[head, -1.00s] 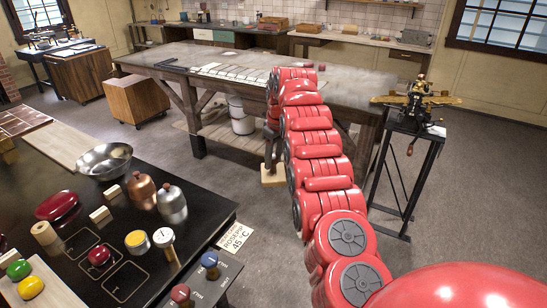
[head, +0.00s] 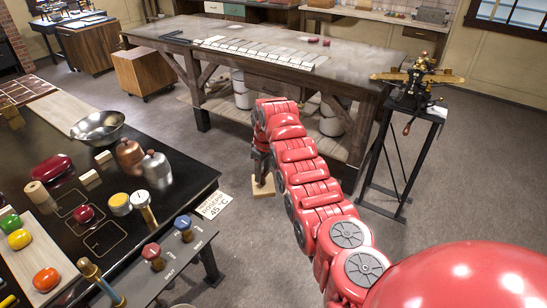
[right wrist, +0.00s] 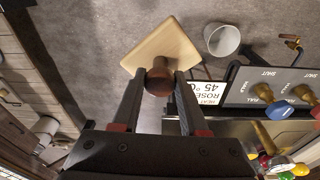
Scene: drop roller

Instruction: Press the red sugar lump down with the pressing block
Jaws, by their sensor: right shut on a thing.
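My right gripper (right wrist: 158,82) is shut on the dark round knob (right wrist: 158,80) of the pressing block. The block's pale square wooden plate (right wrist: 165,49) shows in the right wrist view. In the head view, the plate (head: 262,187) hangs over open floor, beyond the right end of the black table. A small red lump (head: 84,213) sits within an outline on the black tabletop, well left of the block and apart from it. Green (head: 10,223), yellow (head: 19,239) and orange (head: 46,279) lumps lie on a pale board at the left. My left gripper is out of view.
A card reading 45 °C (head: 213,205) is at the table edge. A panel with red (head: 151,251) and blue (head: 183,223) knobs lies in front. Copper (head: 130,158) and silver (head: 157,169) vessels and a metal bowl (head: 97,127) stand on the table.

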